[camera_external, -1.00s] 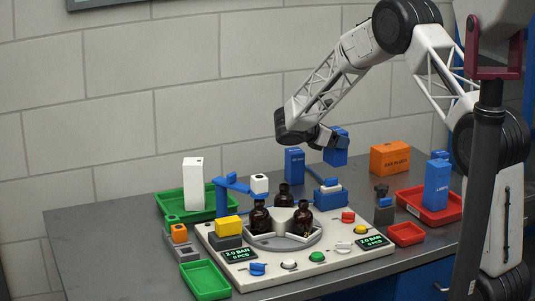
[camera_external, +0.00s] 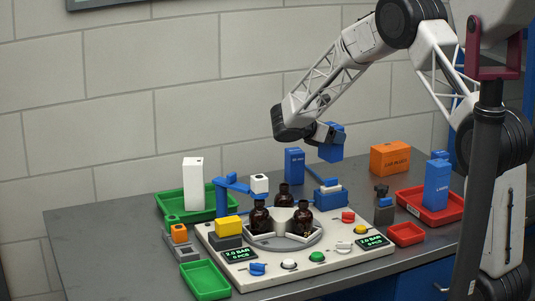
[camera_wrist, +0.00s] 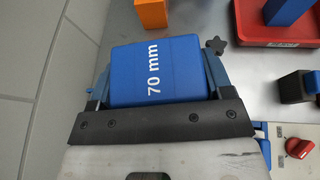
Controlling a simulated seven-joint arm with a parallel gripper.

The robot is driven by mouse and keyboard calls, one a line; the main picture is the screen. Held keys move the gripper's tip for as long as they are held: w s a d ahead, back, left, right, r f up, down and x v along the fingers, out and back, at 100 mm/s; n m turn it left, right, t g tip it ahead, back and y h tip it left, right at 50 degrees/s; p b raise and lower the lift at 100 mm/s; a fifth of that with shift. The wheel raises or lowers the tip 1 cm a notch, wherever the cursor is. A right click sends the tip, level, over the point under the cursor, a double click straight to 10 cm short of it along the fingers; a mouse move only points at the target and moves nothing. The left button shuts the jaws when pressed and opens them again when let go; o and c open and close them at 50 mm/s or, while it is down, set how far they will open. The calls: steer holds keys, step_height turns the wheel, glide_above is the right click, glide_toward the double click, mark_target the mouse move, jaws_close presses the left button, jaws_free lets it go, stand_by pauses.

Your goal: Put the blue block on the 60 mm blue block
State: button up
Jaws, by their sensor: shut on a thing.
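A blue block (camera_wrist: 156,70) marked "70 mm" is between the fingers of my gripper (camera_wrist: 160,82) in the wrist view. In the external view my gripper (camera_external: 323,133) is shut on this block (camera_external: 331,145) and holds it above the table, slightly tilted. Another blue block (camera_external: 294,165) stands upright on the table behind the machine, to the left of and lower than the held one. It has a small white marking that is too small to read for certain. The two blocks are apart.
A machine panel (camera_external: 225,268) with several brown bottles (camera_external: 259,217) stands in front. An orange box (camera_external: 390,158) and a red tray (camera_external: 408,202) holding a tall blue box (camera_external: 437,186) are to the right. A white box (camera_external: 193,184) stands in a green tray (camera_external: 168,206) at left.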

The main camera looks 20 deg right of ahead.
steer(key=s+a+r+n+t, duration=0.2)
steer(key=s+a+r+t, duration=0.1)
steer(key=a+r, duration=0.1)
steer(key=shift+a+r+n+y, duration=0.25)
steer(key=shift+a+n+y, duration=0.15)
steer(key=shift+a, duration=0.45)
steer(key=w+f, duration=0.1)
steer(key=w, duration=1.5)
steer(key=shift+f, duration=0.25)
steer(key=shift+a, duration=0.1)
steer(key=shift+f, duration=1.75)
steer(key=shift+f, duration=0.2)
steer(key=o, duration=1.1)
